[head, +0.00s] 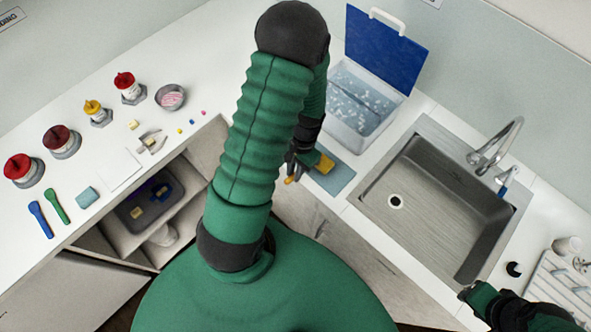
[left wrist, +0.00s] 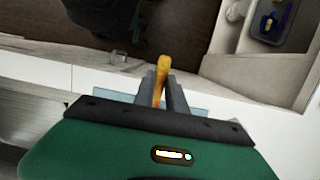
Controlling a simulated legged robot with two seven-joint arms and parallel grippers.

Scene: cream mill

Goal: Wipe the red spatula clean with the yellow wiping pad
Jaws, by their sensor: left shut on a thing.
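My left gripper (head: 303,166) is shut on a yellow-orange thing, low over a light-blue mat (head: 338,181) beside the sink. A blocky yellow part (head: 325,163) shows on one side of the fingers and a thin orange end (head: 289,180) on the other. I cannot tell if they are one piece. In the left wrist view an orange handle-like piece (left wrist: 162,78) stands between the gripper's fingers (left wrist: 160,92). I make out no red spatula. My right gripper (head: 468,294) is at the sink's near right corner; its fingers are too unclear to read.
A steel sink (head: 440,200) with a tap (head: 500,145) lies right of the mat. A bin with a raised blue lid (head: 383,48) stands behind. The left counter holds jars, a blue spatula (head: 41,219), a green spatula (head: 57,206) and a light-blue pad (head: 86,197). A rack (head: 560,287) is lower right.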

